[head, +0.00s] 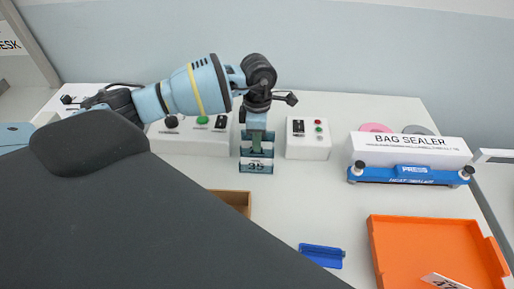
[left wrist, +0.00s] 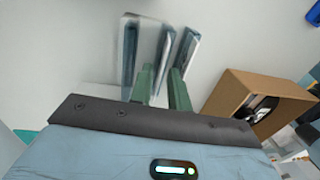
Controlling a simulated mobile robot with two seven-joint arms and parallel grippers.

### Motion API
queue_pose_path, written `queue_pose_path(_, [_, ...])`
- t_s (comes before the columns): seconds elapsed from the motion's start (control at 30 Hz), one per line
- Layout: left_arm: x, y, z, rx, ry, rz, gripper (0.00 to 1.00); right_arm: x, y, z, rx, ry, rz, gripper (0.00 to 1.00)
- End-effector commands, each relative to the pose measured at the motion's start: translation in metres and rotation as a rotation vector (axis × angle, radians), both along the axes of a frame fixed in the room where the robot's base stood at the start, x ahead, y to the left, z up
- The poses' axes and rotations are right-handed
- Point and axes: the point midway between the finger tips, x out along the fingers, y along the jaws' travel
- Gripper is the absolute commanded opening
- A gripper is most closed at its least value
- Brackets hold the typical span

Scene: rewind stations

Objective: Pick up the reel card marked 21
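My left gripper (head: 256,128) points down over a small dark teal card holder (head: 257,167) on the white table. The front card (head: 256,160) there carries a number that looks like 35. In the left wrist view, the two green fingers (left wrist: 161,75) reach in among several upright slabs (left wrist: 130,52), with a gap between them. A middle slab (left wrist: 161,48) shows at that gap; whether the fingers touch it is unclear. I cannot read a 21 on any card. My right gripper is not in view.
An orange tray (head: 382,238) at the right front holds a white card (head: 445,281) with a partly cut number. A blue bag sealer (head: 410,172) stands behind it. A grey box with buttons (head: 308,142), a brown box (head: 232,198) and a blue item (head: 322,256) are nearby.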

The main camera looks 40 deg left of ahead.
Motion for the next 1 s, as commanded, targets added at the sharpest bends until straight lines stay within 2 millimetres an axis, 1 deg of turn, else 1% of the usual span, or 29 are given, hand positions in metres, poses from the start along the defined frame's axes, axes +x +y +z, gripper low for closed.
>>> queue_pose_path(0.03, [0.0,0.0,0.0,0.0,0.0,0.0,0.11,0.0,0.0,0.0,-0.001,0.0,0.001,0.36])
queue_pose_path(0.1, [0.0,0.0,0.0,0.0,0.0,0.0,0.02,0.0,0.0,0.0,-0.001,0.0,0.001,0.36])
queue_pose_path(0.13, [0.0,0.0,0.0,0.0,0.0,0.0,0.0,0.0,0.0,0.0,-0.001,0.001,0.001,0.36])
queue_pose_path(0.67, [0.0,0.0,0.003,0.001,-0.001,0.0,0.0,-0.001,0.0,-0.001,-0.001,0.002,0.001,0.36])
queue_pose_path(0.83, [0.001,0.0,0.015,0.0,-0.004,-0.001,0.0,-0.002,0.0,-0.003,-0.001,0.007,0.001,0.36])
queue_pose_path(1.0, [0.0,-0.001,0.037,0.001,-0.002,-0.002,0.0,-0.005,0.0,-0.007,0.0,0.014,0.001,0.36])
